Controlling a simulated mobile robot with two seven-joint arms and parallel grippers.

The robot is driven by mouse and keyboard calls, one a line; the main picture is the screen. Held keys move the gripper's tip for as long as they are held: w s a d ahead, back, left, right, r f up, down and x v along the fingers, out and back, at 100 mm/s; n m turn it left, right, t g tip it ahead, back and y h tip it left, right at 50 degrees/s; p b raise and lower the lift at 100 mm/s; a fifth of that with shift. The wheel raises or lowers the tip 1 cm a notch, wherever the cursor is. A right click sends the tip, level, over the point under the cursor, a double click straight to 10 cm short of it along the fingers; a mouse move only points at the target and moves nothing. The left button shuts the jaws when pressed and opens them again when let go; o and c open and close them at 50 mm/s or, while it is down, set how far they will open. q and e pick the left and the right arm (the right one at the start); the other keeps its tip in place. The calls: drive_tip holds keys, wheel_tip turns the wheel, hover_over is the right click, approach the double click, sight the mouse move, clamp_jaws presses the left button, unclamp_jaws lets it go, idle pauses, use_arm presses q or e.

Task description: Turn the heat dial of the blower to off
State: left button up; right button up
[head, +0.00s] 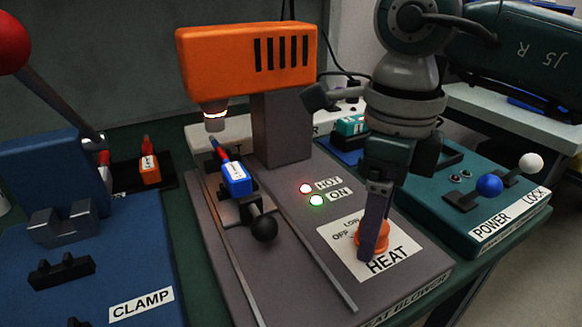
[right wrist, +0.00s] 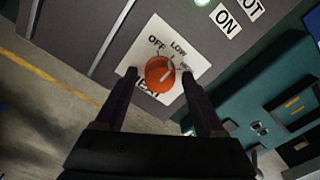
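The orange heat dial (head: 384,226) sits on a white label plate (head: 407,264) marked OFF, LOW and HEAT on the grey blower base (head: 290,240). My right gripper (head: 372,245) points down over the dial and hides part of it. In the right wrist view the dial (right wrist: 160,74) shows between the two fingertips of the open right gripper (right wrist: 160,75), with a gap on each side. A pale mark on the dial points up and right, near LOW or just past it; exactly where is hard to tell. My left gripper is not in view.
The red HOT light (head: 306,188) and green ON light (head: 316,200) are lit. An orange blower head (head: 245,60) stands over a blue-bodied tube part (head: 236,180). A blue clamp station (head: 90,270) is left; a teal power-lock box (head: 470,215) with two knobs is right.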

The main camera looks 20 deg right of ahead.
clamp_jaws()
idle(0.3)
drive_tip(key=shift+n, duration=0.4)
drive_tip(key=n+b, duration=0.2)
drive_tip(key=n, duration=0.1)
drive_tip(key=shift+f+n, duration=0.1)
drive_tip(key=shift+n, duration=0.3)
drive_tip(key=shift+n+b, duration=1.35)
drive_tip(key=shift+n, duration=0.85)
drive_tip(key=shift+o, duration=0.5)
unclamp_jaws()
drive_tip(key=shift+r, duration=0.2)
